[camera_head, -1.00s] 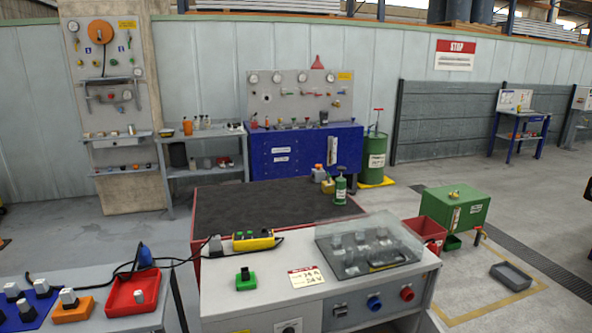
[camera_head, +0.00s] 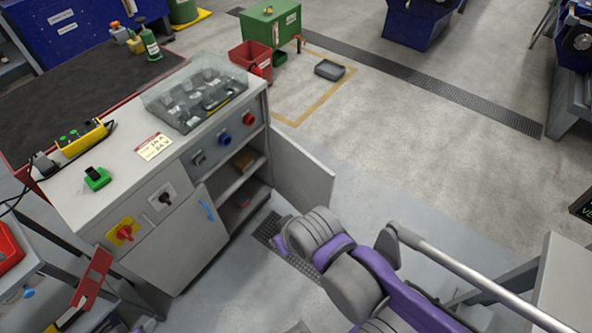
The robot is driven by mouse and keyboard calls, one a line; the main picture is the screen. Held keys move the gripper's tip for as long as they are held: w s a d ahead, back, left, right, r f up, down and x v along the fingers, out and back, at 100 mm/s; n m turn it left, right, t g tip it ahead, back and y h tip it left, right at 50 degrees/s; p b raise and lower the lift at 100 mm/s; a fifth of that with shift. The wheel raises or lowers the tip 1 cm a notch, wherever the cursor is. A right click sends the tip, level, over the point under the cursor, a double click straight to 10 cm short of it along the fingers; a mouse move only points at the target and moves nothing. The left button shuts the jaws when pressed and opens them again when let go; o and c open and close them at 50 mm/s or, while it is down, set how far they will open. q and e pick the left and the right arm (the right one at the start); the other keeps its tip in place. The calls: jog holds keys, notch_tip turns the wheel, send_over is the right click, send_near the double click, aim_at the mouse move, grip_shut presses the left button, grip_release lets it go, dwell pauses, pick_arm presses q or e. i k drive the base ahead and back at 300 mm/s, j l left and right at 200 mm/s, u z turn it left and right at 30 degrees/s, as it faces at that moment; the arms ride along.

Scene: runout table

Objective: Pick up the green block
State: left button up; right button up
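The green block (camera_head: 97,180) sits on the light top of the runout table (camera_head: 75,205), near its left front part. A dark piece stands on top of the block. Neither of my grippers is in view. A grey and purple link of one of my arms shows at the lower right, well away from the block, with no fingers visible.
A yellow control box (camera_head: 84,139) with a cable lies behind the block. Below, a cabinet door (camera_head: 302,170) stands open. Floor at right is mostly clear.

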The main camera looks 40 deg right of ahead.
aim_at(97, 179)
jog(key=l+u, duration=0.15)
jog(key=l, duration=0.4)
jog(key=i+l+u, duration=0.15)
jog(key=l, duration=0.45)
jog(key=l+u, duration=0.15)
jog(key=l, duration=0.45)
jog(key=k+l+u, duration=0.15)
jog(key=l, duration=0.4)
jog(key=l+u, duration=0.15)
jog(key=l, duration=0.45)
jog(key=k+l+u, duration=0.15)
jog(key=l, duration=0.4)
jog(key=l+u, duration=0.15)
jog(key=l, duration=0.4)
jog(key=i+j, duration=0.1)
jog(key=j, duration=0.7)
jog(key=i+j, duration=0.15)
jog(key=j, duration=0.2)
jog(key=i+j, duration=0.3)
jog(key=i, duration=0.2)
jog(key=i+j+u, duration=0.15)
jog(key=i+j, duration=0.2)
jog(key=i, duration=0.15)
